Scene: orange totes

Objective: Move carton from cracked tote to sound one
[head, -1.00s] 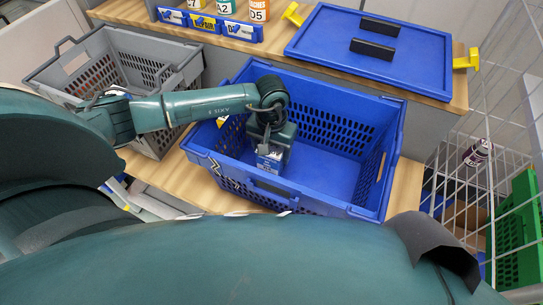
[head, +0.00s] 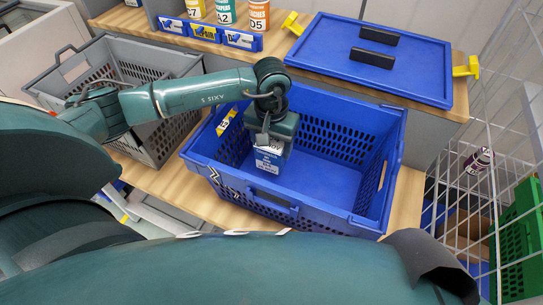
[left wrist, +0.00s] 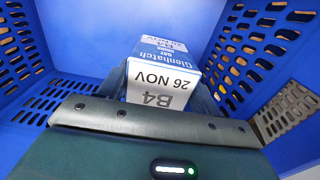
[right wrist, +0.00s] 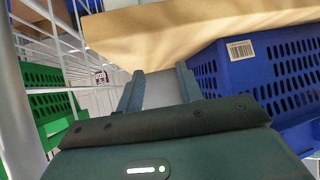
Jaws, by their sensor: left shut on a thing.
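My left gripper (head: 270,130) is shut on a small blue and white carton (head: 268,161) and holds it upright inside the blue tote (head: 330,207), towards its left side. The left wrist view shows the carton (left wrist: 160,75) between the fingers, its white face reading "26 NOV" and "B4". A jagged black and white mark, like a crack, runs at the blue tote's front left corner. A grey tote (head: 120,52) stands to the left, partly hidden by my left arm. My right gripper (right wrist: 160,90) is open and empty, outside the blue tote.
A blue lid (head: 420,70) with black handles and yellow clips lies on the shelf behind the blue tote. Several labelled bottles (head: 225,12) stand behind blue label holders (head: 205,30). A wire rack (head: 480,205) with a green crate (head: 520,235) is at the right.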

